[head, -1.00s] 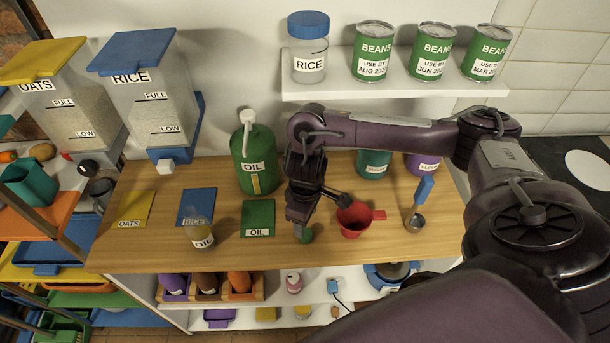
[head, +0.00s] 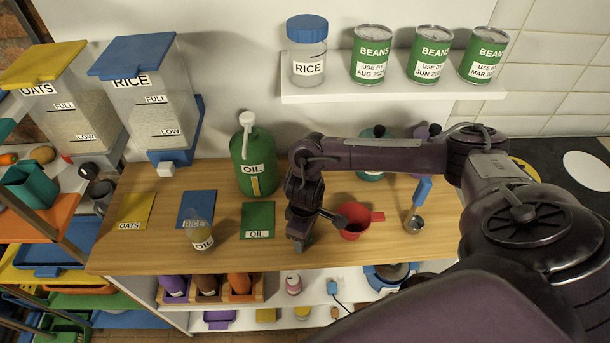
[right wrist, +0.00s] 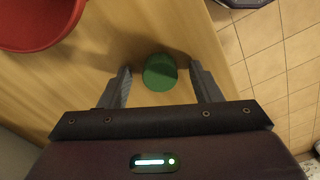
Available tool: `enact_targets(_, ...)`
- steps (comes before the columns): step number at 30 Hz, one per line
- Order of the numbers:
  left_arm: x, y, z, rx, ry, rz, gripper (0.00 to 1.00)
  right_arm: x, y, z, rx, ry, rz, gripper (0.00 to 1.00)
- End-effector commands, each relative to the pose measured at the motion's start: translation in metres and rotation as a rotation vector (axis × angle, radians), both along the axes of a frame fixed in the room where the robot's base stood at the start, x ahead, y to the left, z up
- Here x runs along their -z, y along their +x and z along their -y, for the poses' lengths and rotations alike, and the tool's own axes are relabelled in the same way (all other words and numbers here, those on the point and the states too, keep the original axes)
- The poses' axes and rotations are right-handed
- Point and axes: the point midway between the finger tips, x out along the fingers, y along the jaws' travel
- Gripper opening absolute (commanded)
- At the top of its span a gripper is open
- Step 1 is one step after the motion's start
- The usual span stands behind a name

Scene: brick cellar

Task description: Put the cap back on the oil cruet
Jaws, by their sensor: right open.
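The oil cruet (head: 203,237), a small glass bottle with an OIL label, stands upright on the wooden counter in front of the blue RICE mat. The green cap (right wrist: 160,73) sits on the counter in the right wrist view, between the two spread fingers. My right gripper (head: 298,243) is open and low over the counter, left of the red measuring cup; it also shows in the right wrist view (right wrist: 160,69). I see small gaps between cap and fingers. In the head view the gripper mostly hides the cap. My left gripper is not in view.
The red cup (head: 354,222) is close to the right gripper. A green OIL mat (head: 258,219) lies between cruet and gripper. A large green oil can (head: 252,165) stands behind. The counter's front edge (head: 230,271) is near the gripper.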

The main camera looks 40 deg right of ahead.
Motion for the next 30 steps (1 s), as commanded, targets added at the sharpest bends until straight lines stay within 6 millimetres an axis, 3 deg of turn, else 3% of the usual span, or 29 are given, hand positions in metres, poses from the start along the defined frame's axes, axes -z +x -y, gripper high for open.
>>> enact_targets(3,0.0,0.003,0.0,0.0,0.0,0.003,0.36,0.0,0.0,0.0,0.0,0.0,0.0,0.58)
enact_targets(14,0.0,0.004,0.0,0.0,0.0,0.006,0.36,0.0,0.0,0.0,0.0,0.0,0.0,0.11)
enact_targets(24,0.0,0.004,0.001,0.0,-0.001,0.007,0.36,-0.002,0.0,0.0,0.0,0.0,0.0,0.1)
enact_targets(30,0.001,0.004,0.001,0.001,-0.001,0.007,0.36,-0.016,0.001,-0.001,-0.001,0.003,0.002,0.1)
